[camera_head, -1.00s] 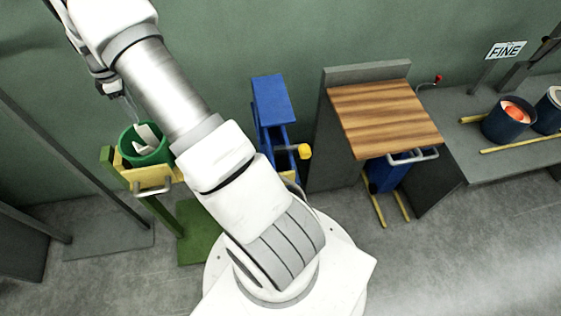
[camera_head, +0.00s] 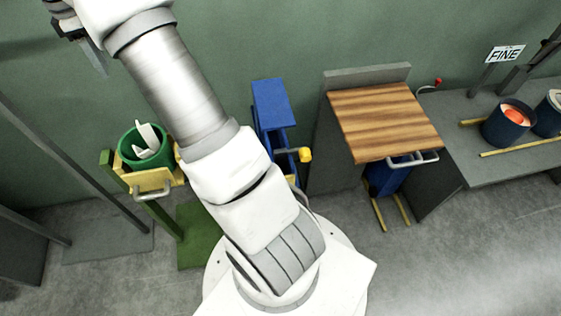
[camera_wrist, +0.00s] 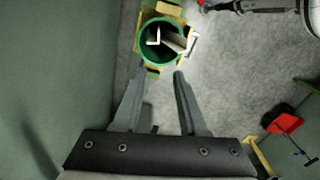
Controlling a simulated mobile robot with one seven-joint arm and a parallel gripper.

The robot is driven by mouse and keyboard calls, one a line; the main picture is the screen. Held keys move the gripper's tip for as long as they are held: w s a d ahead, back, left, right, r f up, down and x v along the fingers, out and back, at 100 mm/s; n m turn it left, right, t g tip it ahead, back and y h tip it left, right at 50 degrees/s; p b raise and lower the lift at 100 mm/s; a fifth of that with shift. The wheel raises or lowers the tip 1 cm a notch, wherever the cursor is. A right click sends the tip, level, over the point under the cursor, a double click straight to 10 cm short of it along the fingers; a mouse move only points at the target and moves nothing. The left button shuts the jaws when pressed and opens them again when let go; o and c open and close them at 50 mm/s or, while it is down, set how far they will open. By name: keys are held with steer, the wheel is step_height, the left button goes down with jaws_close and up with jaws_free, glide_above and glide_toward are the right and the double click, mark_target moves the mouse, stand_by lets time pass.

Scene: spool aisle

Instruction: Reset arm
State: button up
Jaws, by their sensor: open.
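My gripper shows in the wrist view (camera_wrist: 160,85) with its two grey fingers spread apart and nothing between them. In the head view part of my gripper (camera_head: 92,55) shows at the upper left, high against the green wall. A green round bin (camera_head: 146,146) holding white pieces sits in a yellow holder (camera_head: 150,181) on a green stand, below my gripper. In the wrist view the green bin (camera_wrist: 143,50) lies beyond the fingertips, apart from them.
A blue stand (camera_head: 271,105) with a yellow knob is right of my arm. Further right are a wooden-topped bench (camera_head: 385,115), then a grey counter (camera_head: 475,155) with dark blue pots (camera_head: 506,127) and a FINE sign (camera_head: 505,53). A red dustpan-like object (camera_wrist: 286,121) lies right in the wrist view.

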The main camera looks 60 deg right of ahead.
stand_by(0.5)
steer(key=s+a+r+m+t, duration=0.1)
steer(key=s+a+r+m, duration=0.3)
steer(key=s, duration=0.4)
steer(key=s+a+r+m+t, duration=0.1)
steer(key=s+a+r+t, duration=0.1)
steer(key=s+a+r, duration=0.35)
steer(key=s+a+f+m+t, duration=0.1)
steer(key=s+m, duration=0.2)
steer(key=s, duration=0.6)
steer(key=s+a+f+m+t, duration=0.1)
steer(key=s+m, duration=0.2)
steer(key=s, duration=0.6)
steer(key=shift+s+a+t, duration=0.15)
steer(key=shift+s+t, duration=0.15)
steer(key=shift+d, duration=0.2)
